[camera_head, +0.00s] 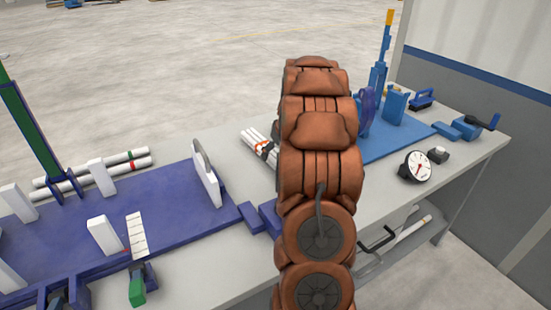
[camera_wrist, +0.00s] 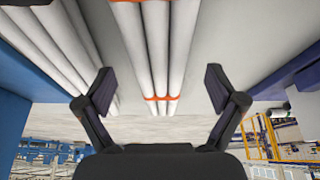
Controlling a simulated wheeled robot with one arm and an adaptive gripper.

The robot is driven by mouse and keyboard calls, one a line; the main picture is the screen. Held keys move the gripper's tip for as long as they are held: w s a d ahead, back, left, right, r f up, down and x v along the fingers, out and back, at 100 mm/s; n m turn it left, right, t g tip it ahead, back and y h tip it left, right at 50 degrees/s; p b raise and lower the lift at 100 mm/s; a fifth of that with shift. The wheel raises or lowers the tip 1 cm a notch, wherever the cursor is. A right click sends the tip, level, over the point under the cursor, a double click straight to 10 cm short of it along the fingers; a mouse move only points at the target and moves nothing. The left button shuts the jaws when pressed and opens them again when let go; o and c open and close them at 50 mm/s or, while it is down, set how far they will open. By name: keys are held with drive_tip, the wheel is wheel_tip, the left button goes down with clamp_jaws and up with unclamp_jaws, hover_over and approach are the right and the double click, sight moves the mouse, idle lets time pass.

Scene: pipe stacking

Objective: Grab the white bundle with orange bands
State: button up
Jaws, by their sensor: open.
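The white bundle (camera_head: 261,146) of thin pipes with orange-red bands lies on the grey workbench, partly hidden behind my brown-covered arm in the head view. In the wrist view, the bundle (camera_wrist: 155,60) runs lengthwise down the middle, with one orange band near its end and another at the top edge. My gripper (camera_wrist: 157,88) is open. Its two dark fingertips are apart on either side of the bundle, with a gap to it on each side. My gripper is hidden behind the arm in the head view.
A blue fixture (camera_head: 150,225) with white uprights fills the left of the bench (camera_head: 220,265). White pipes with green and red bands (camera_head: 100,170) lie behind it. A blue vise-like tool (camera_head: 390,135) and a dial gauge (camera_head: 415,167) stand at right.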

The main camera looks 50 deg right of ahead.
sight(276, 154)
drive_tip(key=x, duration=0.3)
drive_tip(key=shift+f, duration=0.1)
drive_tip(key=c, duration=1.6)
drive_tip(key=shift+o, duration=0.2)
